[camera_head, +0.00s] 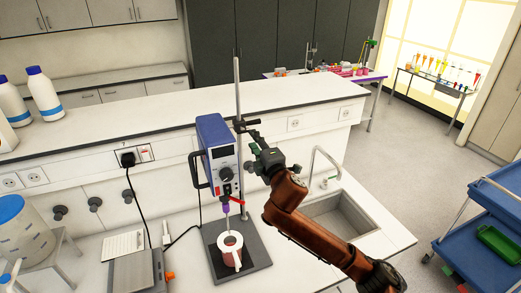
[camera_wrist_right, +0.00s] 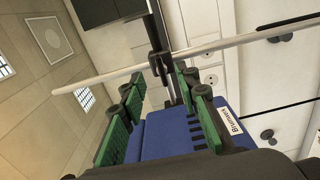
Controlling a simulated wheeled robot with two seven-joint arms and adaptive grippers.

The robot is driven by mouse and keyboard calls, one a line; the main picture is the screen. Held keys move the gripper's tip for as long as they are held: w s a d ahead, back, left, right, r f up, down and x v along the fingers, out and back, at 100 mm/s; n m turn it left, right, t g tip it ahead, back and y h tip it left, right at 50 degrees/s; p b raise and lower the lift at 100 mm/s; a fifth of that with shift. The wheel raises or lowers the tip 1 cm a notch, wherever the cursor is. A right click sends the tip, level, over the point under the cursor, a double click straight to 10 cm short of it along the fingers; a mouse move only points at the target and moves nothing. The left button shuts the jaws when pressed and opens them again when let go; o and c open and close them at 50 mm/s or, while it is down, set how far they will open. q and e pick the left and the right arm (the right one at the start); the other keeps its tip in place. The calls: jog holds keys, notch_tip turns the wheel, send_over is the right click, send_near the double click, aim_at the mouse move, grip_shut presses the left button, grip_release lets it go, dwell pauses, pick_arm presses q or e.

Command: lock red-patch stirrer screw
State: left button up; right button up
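The overhead stirrer (camera_head: 217,150) is a blue box with a front panel and knob, mounted on an upright metal rod (camera_head: 237,85). A black clamp (camera_head: 244,124) joins it to the rod. A small red part (camera_head: 237,200) shows by its lower end, above a white cup (camera_head: 230,250). My right gripper (camera_head: 258,143) is just right of the clamp. In the right wrist view my right gripper (camera_wrist_right: 158,92) has its green-padded fingers apart, with the blue housing (camera_wrist_right: 172,135) and the black clamp (camera_wrist_right: 160,66) showing between and beyond them. I cannot tell whether they touch. My left gripper is out of view.
A sink (camera_head: 338,215) with a tap lies right of the stirrer, under my right arm. A raised white ledge (camera_head: 150,115) runs behind. A grey device (camera_head: 137,270) stands left of the stirrer base (camera_head: 258,252). A blue cart (camera_head: 490,240) is at far right.

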jog(key=v, duration=0.5)
jog(key=shift+s+d, duration=0.15)
jog(key=shift+s, duration=0.2)
